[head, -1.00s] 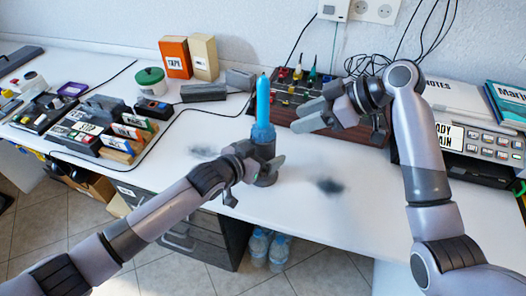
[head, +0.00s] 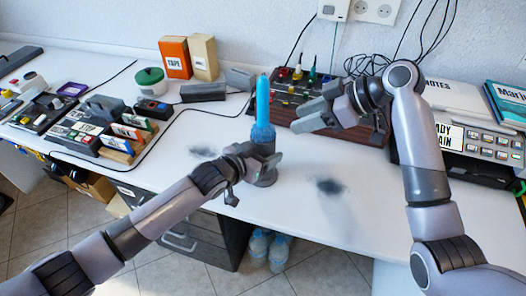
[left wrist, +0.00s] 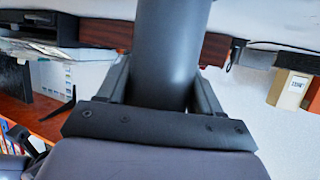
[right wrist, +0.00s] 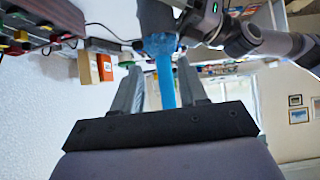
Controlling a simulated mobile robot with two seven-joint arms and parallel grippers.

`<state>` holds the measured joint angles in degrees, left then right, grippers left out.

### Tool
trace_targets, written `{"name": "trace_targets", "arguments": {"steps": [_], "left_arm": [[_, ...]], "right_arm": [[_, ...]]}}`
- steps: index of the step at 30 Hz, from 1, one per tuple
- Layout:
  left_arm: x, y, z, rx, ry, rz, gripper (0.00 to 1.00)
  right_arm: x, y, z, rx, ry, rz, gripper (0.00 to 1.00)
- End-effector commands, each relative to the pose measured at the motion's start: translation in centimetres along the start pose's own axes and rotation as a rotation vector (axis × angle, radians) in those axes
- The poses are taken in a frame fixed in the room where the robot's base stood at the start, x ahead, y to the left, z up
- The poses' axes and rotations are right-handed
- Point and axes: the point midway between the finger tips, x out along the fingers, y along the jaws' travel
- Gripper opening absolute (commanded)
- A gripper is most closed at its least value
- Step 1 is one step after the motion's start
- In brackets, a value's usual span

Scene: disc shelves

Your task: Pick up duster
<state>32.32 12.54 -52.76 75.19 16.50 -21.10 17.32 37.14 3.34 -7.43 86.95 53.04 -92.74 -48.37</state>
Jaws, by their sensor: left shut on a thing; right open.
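The blue duster (head: 262,102) stands upright with its fluffy lower part in a dark grey cylindrical holder (head: 266,177) on the white desk. My left gripper (head: 263,158) is shut around the holder. In the left wrist view the holder (left wrist: 170,55) fills the space between the fingers. My right gripper (head: 312,113) is open and empty, to the right of the duster, its fingers pointing left toward it. In the right wrist view the blue handle (right wrist: 165,82) shows between the finger lines, seemingly beyond the fingertips. The duster's lower end is hidden inside the holder.
Dark dust patches (head: 330,186) lie on the white desk (head: 300,215). A brown box with knobs (head: 370,130) stands behind my right gripper. A file rack (head: 105,130), a green-lidded pot (head: 150,80) and boxes (head: 175,57) stand left.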

Motion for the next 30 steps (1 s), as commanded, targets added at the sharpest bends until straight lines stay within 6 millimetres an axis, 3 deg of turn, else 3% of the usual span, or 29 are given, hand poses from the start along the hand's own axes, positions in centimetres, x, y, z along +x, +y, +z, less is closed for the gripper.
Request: {"name": "trace_targets", "arguments": {"steps": [6, 7, 8, 13, 22, 30], "left_arm": [[0.0, 0.0, 0.0, 0.000, -0.001, 0.000, 0.34], [0.0, 0.0, 0.0, 0.000, -0.001, 0.000, 0.34], [0.0, 0.0, 0.0, 0.000, -0.001, 0.000, 0.34], [0.0, 0.0, 0.1, 0.000, -0.001, 0.000, 0.34], [0.0, 0.0, 0.1, 0.000, -0.001, 0.000, 0.34], [0.0, 0.0, 0.1, 0.000, -0.001, 0.000, 0.34]], "right_arm": [[0.0, 0.0, 0.0, 0.000, 0.000, 0.000, 0.43], [0.0, 0.0, 0.0, 0.000, 0.000, 0.000, 0.46], [0.0, 0.0, 0.0, 0.000, 0.000, 0.000, 0.56], [0.3, 0.2, 0.3, 0.016, 0.009, 0.040, 0.56], [1.6, 0.6, 1.0, 0.110, 0.138, 0.295, 0.56], [1.1, -1.5, 0.1, 0.163, 0.361, 0.480, 0.56]]}}
